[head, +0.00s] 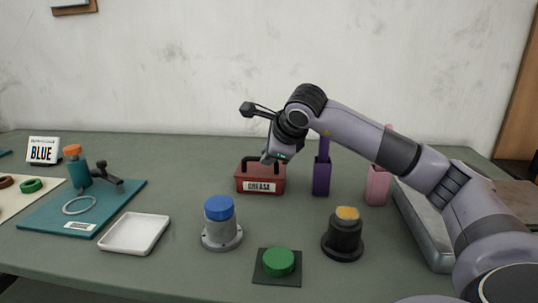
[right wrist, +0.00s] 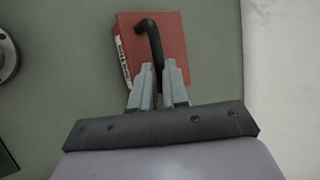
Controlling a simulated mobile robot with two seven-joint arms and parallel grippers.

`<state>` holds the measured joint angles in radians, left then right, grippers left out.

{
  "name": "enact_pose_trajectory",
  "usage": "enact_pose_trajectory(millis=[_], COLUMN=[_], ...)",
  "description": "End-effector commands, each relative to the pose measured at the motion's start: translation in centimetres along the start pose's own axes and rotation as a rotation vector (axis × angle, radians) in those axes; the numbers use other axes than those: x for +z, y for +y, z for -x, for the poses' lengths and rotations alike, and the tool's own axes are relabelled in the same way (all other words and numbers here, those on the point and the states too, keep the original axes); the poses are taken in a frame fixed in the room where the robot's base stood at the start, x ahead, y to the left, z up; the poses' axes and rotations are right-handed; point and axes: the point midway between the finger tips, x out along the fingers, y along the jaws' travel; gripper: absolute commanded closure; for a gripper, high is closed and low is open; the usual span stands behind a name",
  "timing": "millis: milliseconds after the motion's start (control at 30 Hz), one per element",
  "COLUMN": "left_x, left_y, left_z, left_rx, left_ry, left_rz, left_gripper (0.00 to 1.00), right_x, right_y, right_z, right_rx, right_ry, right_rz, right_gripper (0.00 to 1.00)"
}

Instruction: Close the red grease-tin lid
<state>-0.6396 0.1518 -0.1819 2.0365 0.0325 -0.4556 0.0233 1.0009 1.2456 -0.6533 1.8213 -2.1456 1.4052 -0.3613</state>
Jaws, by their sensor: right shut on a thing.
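The red grease tin (head: 259,179), with a white "GREASE" label on its front, stands towards the back of the table in the head view. A black handle (head: 247,163) arches over its top. The lid looks flat on the tin in the head view; its exact seating cannot be told. My right gripper (head: 269,158) reaches down to the tin from above. In the right wrist view, its fingers (right wrist: 158,68) are shut on the black handle (right wrist: 150,36), above the red top (right wrist: 174,38). My left gripper is not in view.
A purple holder (head: 321,177) and a pink holder (head: 377,187) stand right of the tin. A blue-topped grey cylinder (head: 220,225), a green button (head: 278,262) and a black post with yellow top (head: 345,235) stand in front. A white tray (head: 134,233) lies left.

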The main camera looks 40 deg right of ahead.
Motion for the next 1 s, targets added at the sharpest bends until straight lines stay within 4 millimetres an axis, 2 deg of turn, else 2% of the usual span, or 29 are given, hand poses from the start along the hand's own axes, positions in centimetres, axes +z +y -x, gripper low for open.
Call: enact_pose_trajectory(millis=[33,200,800,833,900,1000], left_x=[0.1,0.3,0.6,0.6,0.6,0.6], left_y=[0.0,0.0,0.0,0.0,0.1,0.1], left_z=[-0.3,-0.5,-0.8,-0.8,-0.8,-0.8], left_rx=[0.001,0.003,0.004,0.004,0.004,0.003], left_ry=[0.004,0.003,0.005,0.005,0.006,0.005], left_rz=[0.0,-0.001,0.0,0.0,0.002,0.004], left_gripper=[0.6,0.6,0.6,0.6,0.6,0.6], right_x=[-0.3,-0.5,-0.4,-0.4,-0.4,-0.4], right_y=[1.3,2.1,2.5,2.5,2.5,2.5], right_z=[-0.8,-1.3,-1.6,-1.6,-1.6,-1.6], right_rx=[0.028,0.037,0.039,0.039,0.039,0.038], right_ry=[0.009,0.014,0.01,0.01,0.009,0.01], right_rz=[0.005,0.008,0.009,0.009,0.009,0.009], right_gripper=[1.0,1.0,1.0,0.82,0.6,0.6])
